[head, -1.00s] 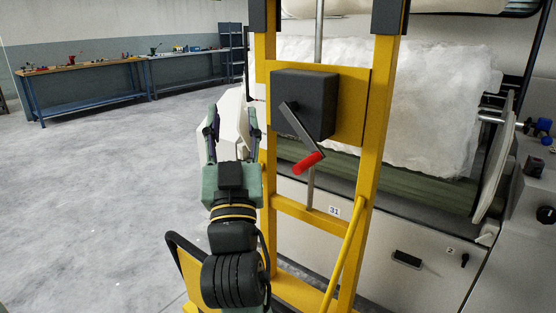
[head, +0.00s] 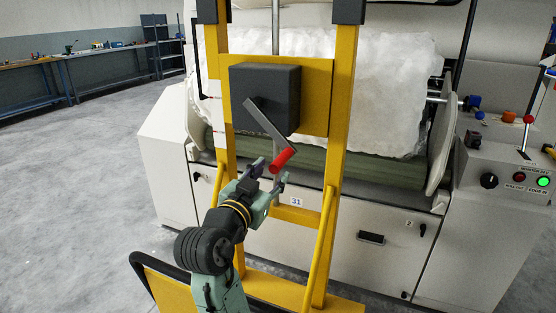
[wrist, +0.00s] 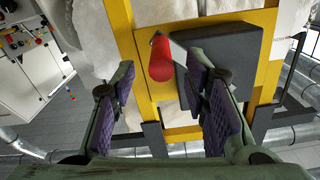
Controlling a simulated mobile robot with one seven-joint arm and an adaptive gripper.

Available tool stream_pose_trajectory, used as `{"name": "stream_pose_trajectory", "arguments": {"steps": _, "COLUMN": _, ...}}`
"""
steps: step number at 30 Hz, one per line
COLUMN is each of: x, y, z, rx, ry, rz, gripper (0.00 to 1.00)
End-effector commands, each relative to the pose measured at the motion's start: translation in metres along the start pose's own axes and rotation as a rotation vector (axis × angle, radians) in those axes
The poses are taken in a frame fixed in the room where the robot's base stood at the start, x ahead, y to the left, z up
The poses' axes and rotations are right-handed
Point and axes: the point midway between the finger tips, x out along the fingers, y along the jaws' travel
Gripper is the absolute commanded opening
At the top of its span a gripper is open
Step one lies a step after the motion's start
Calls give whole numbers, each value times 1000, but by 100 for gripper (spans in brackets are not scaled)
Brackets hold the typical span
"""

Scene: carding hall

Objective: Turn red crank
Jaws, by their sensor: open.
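The red crank handle (head: 283,160) sits at the lower end of a grey crank arm (head: 268,124). The arm is fixed to a dark box (head: 281,90) on a yellow frame. My gripper (head: 266,174) is open and just below and left of the handle in the head view. In the wrist view the red handle (wrist: 160,58) shows beyond and between the two purple-padded fingers (wrist: 165,95), nearer the left one. The fingers look apart from the handle. Part of the crank arm is hidden behind the handle in the wrist view.
The yellow upright (head: 340,130) and a slanted yellow bar (head: 322,240) stand right of my arm. Behind is a machine with white fibre (head: 385,90). A control panel (head: 505,178) is at the right. Open floor (head: 80,200) lies to the left.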

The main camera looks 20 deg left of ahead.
Motion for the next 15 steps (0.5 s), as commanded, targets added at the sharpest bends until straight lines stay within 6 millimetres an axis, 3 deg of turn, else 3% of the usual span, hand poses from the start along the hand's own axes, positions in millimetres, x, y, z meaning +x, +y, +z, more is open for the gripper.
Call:
{"name": "stream_pose_trajectory", "arguments": {"steps": 6, "x": 41, "y": 0, "z": -2, "rx": 0, "ry": -1, "rz": 1, "gripper": 41}}
{"name": "stream_pose_trajectory", "arguments": {"steps": 15, "x": 65, "y": 0, "z": -1, "rx": 0, "ry": 1, "rz": -1, "gripper": 41}}
